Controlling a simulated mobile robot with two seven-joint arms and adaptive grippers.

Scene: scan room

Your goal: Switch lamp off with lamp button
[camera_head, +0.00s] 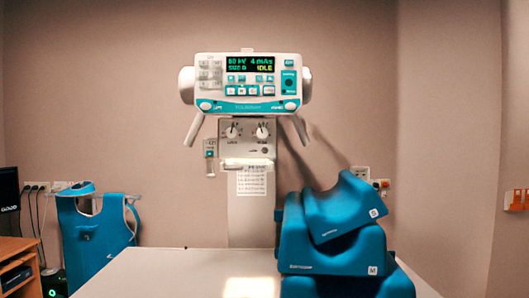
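I cannot tell which control is the lamp button. A bright light patch (250,288) lies on the table under the head, so a lamp seems lit. Neither of my grippers is in view.
The white table (180,272) fills the lower middle. Blue positioning cushions (335,250) are stacked on its right. A blue apron (95,235) hangs at left, beside a wooden desk (18,262) with a monitor (8,190). The space before the collimator looks clear.

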